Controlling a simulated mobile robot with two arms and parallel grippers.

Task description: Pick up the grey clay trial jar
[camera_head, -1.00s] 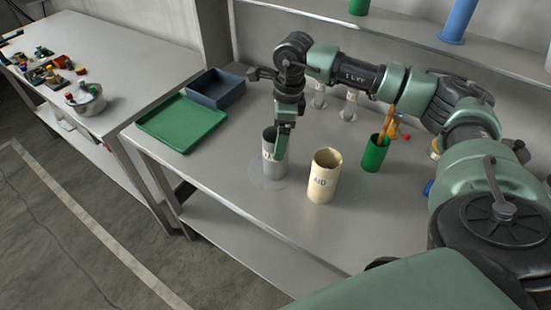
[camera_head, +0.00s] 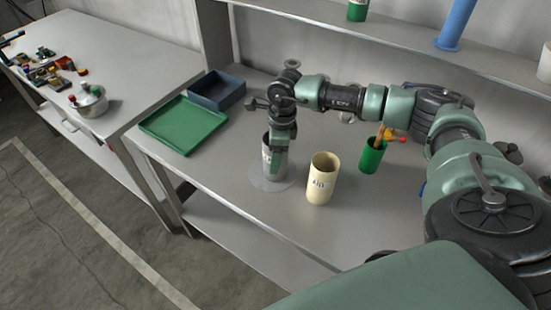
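The grey jar (camera_head: 267,163) stands upright on a pale round disc (camera_head: 287,183) on the grey bench. My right gripper (camera_head: 279,158) points down at the jar, with a green finger in front of its right side. The gripper covers much of the jar's rim and label. I cannot tell whether the fingers are closed on it or where the other finger is. My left gripper is not in view.
A cream lettered jar (camera_head: 321,182) stands close to the right. Farther right is a green cup (camera_head: 372,157) holding brown sticks. A green tray (camera_head: 183,124) and a blue-grey bin (camera_head: 217,92) lie at the back left. The front left bench top is clear.

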